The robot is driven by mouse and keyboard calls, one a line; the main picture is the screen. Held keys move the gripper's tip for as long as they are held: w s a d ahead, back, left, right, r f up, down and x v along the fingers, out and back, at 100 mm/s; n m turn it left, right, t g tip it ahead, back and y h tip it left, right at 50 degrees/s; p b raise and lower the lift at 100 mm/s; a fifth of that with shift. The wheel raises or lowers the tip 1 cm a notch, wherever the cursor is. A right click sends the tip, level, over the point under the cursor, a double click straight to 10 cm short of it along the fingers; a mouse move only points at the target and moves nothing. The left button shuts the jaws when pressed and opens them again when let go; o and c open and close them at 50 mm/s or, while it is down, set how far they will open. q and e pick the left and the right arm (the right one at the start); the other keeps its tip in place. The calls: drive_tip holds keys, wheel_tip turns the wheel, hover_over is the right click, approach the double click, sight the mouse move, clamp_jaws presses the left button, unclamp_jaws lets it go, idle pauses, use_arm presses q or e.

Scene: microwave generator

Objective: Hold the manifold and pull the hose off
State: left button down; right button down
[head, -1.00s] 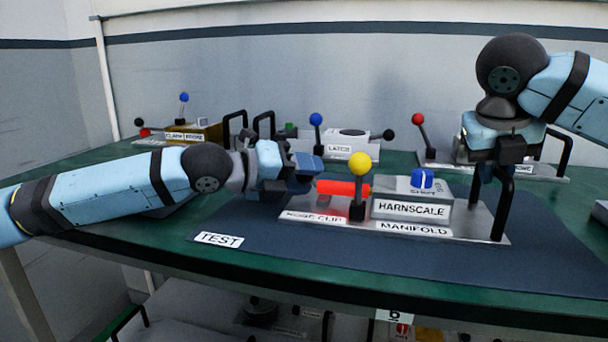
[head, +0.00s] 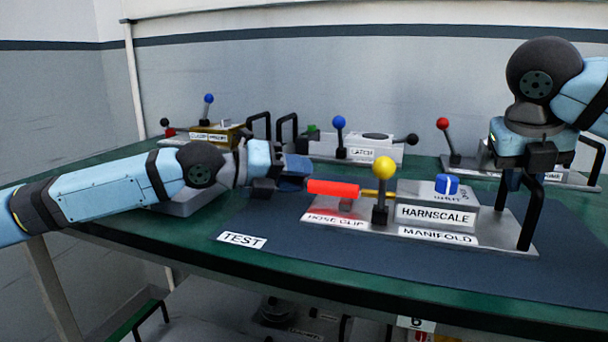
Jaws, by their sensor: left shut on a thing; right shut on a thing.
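The manifold (head: 420,235) is a metal plate with a grey block labelled HARNSCALE (head: 436,215), a blue knob (head: 447,184) and a yellow-balled lever (head: 382,168). The red hose (head: 334,188) lies level above the HOSE CLIP label. A brass-coloured stub (head: 372,194) shows between the hose and the block, partly behind the lever. My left gripper (head: 298,173) is shut on the hose's left end, which its fingers hide. My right gripper (head: 522,178) is shut on the top of the manifold's black upright handle (head: 531,215) at the right end.
The manifold stands on a dark blue mat with a TEST label (head: 242,240). Behind it are a LATCH unit (head: 362,148), a brass-coloured unit with a blue-balled lever (head: 209,112), and a red-balled lever (head: 445,138). The mat's front left is clear.

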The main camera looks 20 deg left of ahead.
use_arm(q)
drive_tip(key=shift+w+a, duration=0.15)
drive_tip(key=shift+a, duration=0.1)
use_arm(e)
drive_tip(key=shift+d+f, duration=0.2)
use_arm(q)
drive_tip(key=c, duration=1.1)
unclamp_jaws()
drive_tip(key=shift+o, duration=0.2)
use_arm(e)
drive_tip(key=shift+a, duration=0.1)
use_arm(q)
drive_tip(key=v, duration=1.2)
use_arm(e)
drive_tip(key=shift+a, duration=0.1)
drive_tip(key=c, duration=1.1)
unclamp_jaws()
drive_tip(key=shift+o, duration=0.5)
